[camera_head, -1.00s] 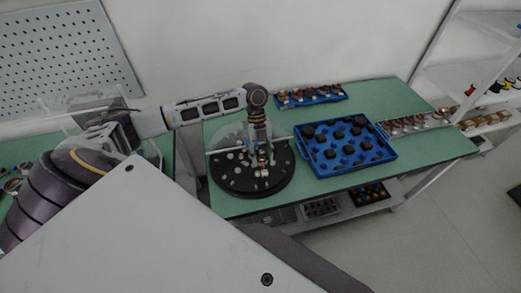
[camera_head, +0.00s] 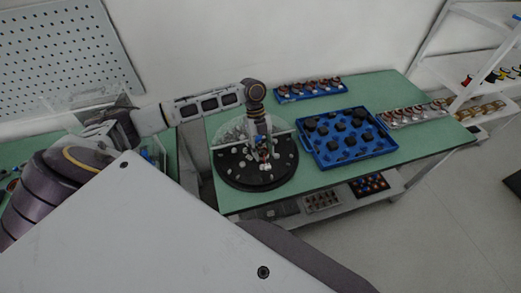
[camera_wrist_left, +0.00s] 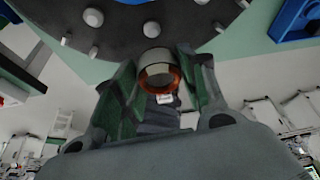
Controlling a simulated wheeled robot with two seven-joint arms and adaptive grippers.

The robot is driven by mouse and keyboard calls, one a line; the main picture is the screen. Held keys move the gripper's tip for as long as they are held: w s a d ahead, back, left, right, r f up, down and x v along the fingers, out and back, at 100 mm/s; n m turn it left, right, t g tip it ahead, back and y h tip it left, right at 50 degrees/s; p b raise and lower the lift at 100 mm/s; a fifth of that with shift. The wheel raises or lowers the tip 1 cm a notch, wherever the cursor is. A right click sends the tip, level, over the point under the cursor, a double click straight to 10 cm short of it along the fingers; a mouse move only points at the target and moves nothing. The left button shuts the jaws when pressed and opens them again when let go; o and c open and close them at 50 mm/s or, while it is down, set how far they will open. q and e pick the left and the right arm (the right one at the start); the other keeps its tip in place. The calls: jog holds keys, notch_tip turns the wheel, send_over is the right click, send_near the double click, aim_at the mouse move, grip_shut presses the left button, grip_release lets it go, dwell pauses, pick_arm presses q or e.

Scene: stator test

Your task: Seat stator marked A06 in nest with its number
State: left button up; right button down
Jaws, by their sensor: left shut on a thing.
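My left gripper (camera_head: 264,164) is over the round black dial plate (camera_head: 234,174) in the head view. In the left wrist view, the left gripper (camera_wrist_left: 160,88) is shut on a stator (camera_wrist_left: 157,68), a grey ring with copper windings inside, held between its fingertips. A small white label shows below the ring, but its marking is too small to read. The dial plate also shows at the top of the left wrist view (camera_wrist_left: 125,35), with several pale pegs on it. Nest numbers cannot be read. Whether the stator touches the plate cannot be told. My right gripper is not in view.
A blue tray (camera_head: 385,151) with several black pieces lies right of the dial. A blue rack of parts (camera_head: 310,92) is behind it, and a row of copper parts (camera_head: 412,115) is at right. A clear curved guard (camera_head: 230,131) stands behind the dial. Green tabletop (camera_head: 390,90) is bare at back right.

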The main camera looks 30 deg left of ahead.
pick_arm(q)
jog(key=shift+a, duration=0.1)
jog(key=shift+f, duration=0.2)
dwell(0.4)
jog(key=b, duration=0.5)
send_over(262, 165)
jog(key=shift+f, duration=2.2)
jog(key=shift+f, duration=0.2)
jog(key=shift+f, duration=0.8)
jog(key=shift+f, duration=0.35)
